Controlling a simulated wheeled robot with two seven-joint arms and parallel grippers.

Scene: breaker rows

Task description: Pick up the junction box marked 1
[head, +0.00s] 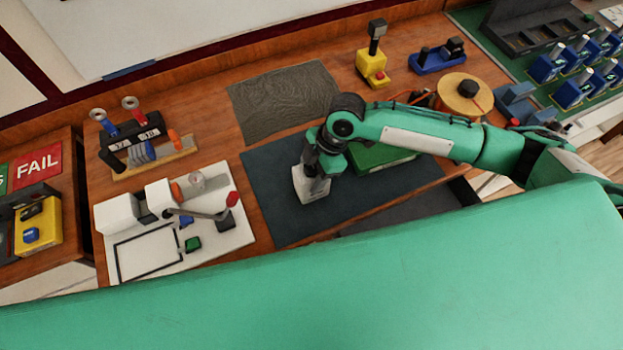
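I cannot make out a box with a readable mark 1 in the head view. A green box-like object (380,157) lies on the dark mat (275,205), partly hidden behind my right arm. My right gripper (311,188) points down over the mat, left of the green object and apart from it. My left gripper is out of view.
A white fixture board (210,245) with a lever stands left of the mat, with a tool rack (130,140) behind it. A yellow stand (371,70) and a spool (463,97) are at the back. A FAIL sign (38,163) is far left. The grey cloth (285,100) is bare.

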